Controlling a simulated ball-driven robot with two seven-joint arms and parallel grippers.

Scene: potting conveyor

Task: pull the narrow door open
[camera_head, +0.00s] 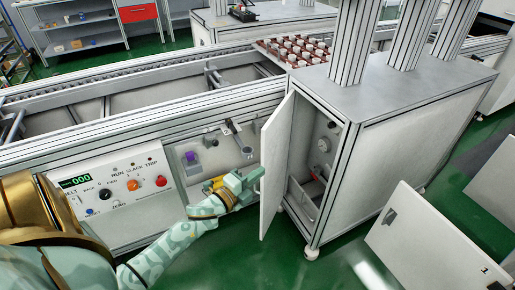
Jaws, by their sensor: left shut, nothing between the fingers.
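The narrow door (277,165) is a tall white panel on the near left of the grey cabinet (405,125). It stands swung outward, and the cabinet's inside (319,160) shows to its right. My left gripper (256,183) is shut and empty at the door's left side, close to a small handle on the door's outer face. I cannot tell whether the fingers touch the handle or the door. My left arm reaches in from the lower left. My right gripper is out of view.
A conveyor (130,85) with a control panel (113,194) runs along the left. A tray of small pots (296,49) lies at its far end. White panels (430,245) stand at the lower right. Green floor (300,270) is clear before the cabinet.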

